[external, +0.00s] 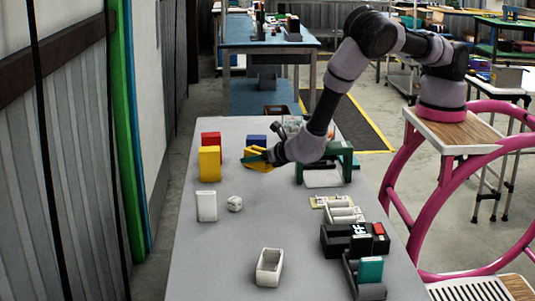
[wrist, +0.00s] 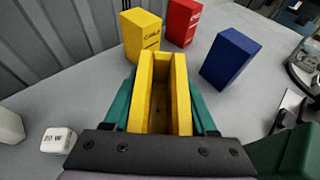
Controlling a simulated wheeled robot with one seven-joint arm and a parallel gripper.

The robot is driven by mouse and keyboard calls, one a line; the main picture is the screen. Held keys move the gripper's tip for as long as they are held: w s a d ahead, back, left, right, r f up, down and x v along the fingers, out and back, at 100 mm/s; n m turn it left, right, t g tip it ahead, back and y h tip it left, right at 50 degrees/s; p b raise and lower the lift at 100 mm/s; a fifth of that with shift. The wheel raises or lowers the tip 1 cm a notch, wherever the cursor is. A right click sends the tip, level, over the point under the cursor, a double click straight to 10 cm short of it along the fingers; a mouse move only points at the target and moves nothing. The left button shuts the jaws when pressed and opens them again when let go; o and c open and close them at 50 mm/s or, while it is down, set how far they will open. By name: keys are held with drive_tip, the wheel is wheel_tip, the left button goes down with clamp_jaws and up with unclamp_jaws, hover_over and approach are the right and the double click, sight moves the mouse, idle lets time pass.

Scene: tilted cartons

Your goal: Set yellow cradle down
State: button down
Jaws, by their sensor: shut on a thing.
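The yellow cradle (external: 257,163) is an open-topped trough. In the wrist view the yellow cradle (wrist: 141,105) lies between my gripper's green fingers, its long walls pointing away from me. My gripper (external: 262,157) is shut on it, above or at the left-middle part of the grey table (external: 225,265). I cannot tell whether the cradle's underside touches the table. The inside of the cradle looks empty; its near end is hidden by the dark gripper bar.
Beyond the cradle stand a yellow carton (wrist: 141,36), a red carton (wrist: 182,22) and a blue carton (wrist: 231,58). A white cube (external: 234,203), a white carton (external: 207,206) and a white cradle (external: 269,267) stand nearer. A green frame (external: 347,152) is at right.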

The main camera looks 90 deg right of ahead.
sight(254, 189)
wheel_tip(254, 189, down, 8)
drive_tip(key=shift+r, duration=0.1)
idle(0.4)
drive_tip(key=shift+c, duration=1)
unclamp_jaws()
